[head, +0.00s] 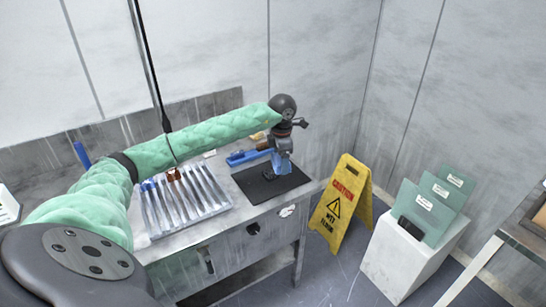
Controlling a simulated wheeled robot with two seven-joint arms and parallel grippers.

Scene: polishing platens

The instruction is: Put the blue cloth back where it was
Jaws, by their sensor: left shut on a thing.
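My left arm, in a green quilted sleeve, reaches from the left over the workbench. My left gripper (281,148) is shut on a blue cloth (283,165), which hangs below it over the black mat (254,187). I cannot tell if the cloth's lower edge touches the mat. A small dark object (269,174) lies on the mat just left of the cloth. My right gripper is not in view.
A ridged metal tray (190,208) with small blue and brown pieces stands left of the mat. A blue item (240,157) lies behind the mat. A yellow caution sign (341,205) and a white block (400,257) with green plates stand on the right.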

